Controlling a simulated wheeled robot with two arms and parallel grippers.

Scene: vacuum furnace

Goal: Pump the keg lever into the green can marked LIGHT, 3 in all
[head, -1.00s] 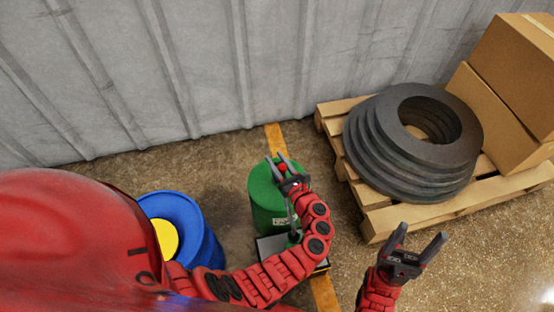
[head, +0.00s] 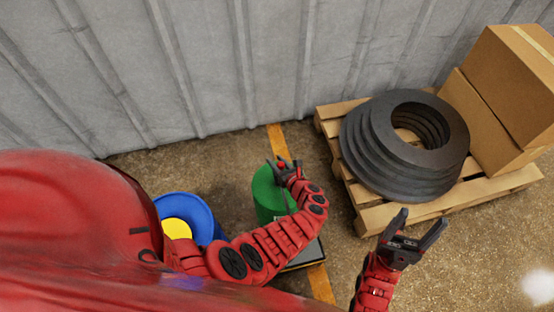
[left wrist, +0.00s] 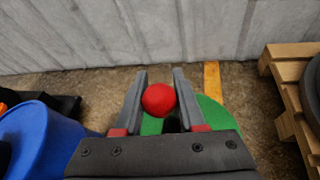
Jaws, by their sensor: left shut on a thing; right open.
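A green drum-shaped keg (head: 265,192) stands on the floor by the wall, partly behind my left arm; its top also shows in the left wrist view (left wrist: 213,113). My left gripper (head: 282,163) is above the drum, shut on a round red knob (left wrist: 158,100), which sits between its fingers. The knob looks like the lever's end; the lever's shaft is mostly hidden. A dark platform with a light top (head: 308,254) lies in front of the drum, mostly covered by my arm. I cannot make out the can marked LIGHT. My right gripper (head: 412,232) is open and empty.
A blue drum (head: 203,213) with a yellow top (head: 177,229) stands left of the green one. A wooden pallet (head: 385,215) on the right bears stacked dark rings (head: 370,165) and cardboard boxes (head: 500,95). A corrugated wall (head: 200,60) closes the back.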

